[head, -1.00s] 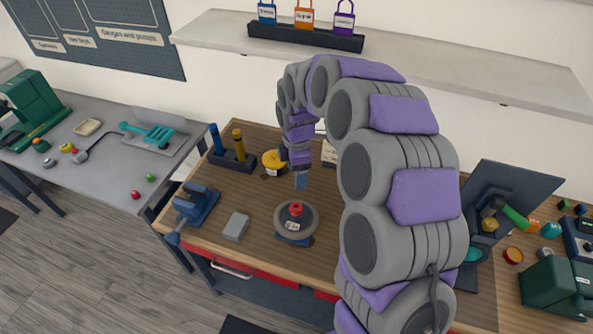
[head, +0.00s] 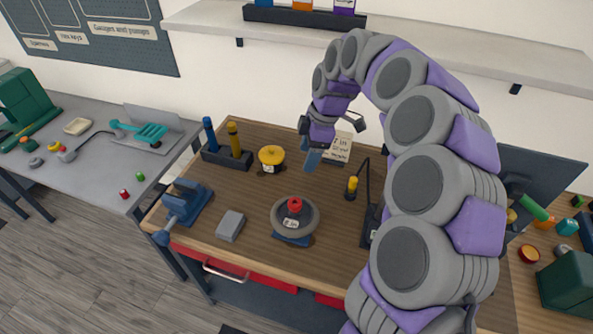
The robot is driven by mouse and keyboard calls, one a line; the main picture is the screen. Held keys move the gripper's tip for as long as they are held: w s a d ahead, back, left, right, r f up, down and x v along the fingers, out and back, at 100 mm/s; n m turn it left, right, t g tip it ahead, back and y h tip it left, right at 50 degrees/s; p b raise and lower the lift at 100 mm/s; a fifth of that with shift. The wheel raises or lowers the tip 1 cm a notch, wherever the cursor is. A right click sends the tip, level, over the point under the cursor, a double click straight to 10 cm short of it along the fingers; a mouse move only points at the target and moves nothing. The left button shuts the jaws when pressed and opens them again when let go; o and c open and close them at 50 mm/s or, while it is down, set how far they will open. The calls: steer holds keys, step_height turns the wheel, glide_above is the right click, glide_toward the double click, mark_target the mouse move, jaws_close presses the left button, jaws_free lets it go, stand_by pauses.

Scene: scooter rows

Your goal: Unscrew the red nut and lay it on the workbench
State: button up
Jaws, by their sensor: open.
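The red nut (head: 294,204) sits at the centre of a grey wheel (head: 280,217), which rests on a blue stand (head: 291,240) on the wooden workbench (head: 255,252). My gripper (head: 311,160) hangs above the bench, behind and slightly right of the wheel in the picture. It is open, empty and apart from the nut.
A blue vise (head: 185,203) and a grey block (head: 230,226) lie left of the wheel. A holder with blue and yellow handles (head: 227,155), a yellow round part (head: 271,156) and a card (head: 338,147) stand behind. Bare wood lies in front.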

mark_target(296, 204)
steer(key=d+f+y+b, duration=0.2)
steer(key=d+b, duration=0.1)
steer(key=d, duration=0.1)
steer(key=b+x, duration=0.1)
steer(key=x, duration=0.4)
steer(key=s+b+x, duration=0.1)
steer(key=x, duration=0.5)
steer(key=b+x, duration=0.1)
steer(key=x, duration=0.5)
steer(key=shift+s+a, duration=0.15)
steer(key=shift+c, duration=0.2)
steer(key=shift+r, duration=0.1)
steer(key=c, duration=1)
steer(key=n+g+b, duration=0.1)
steer(key=n, duration=0.2)
steer(key=shift+n+h, duration=0.3)
steer(key=n+g, duration=0.1)
steer(key=n+b, duration=0.1)
steer(key=n, duration=0.1)
steer(key=shift+w+n+g+h, duration=0.2)
steer(key=shift+n+g+h, duration=0.1)
steer(key=shift+g+h, duration=0.1)
steer(key=n+g+h, duration=0.1)
steer(key=n, duration=0.2)
steer(key=shift+n, duration=0.4)
steer(key=n+h, duration=0.1)
steer(key=n, duration=0.2)
steer(key=shift+s+p, duration=0.1)
steer(key=shift+p, duration=0.3)
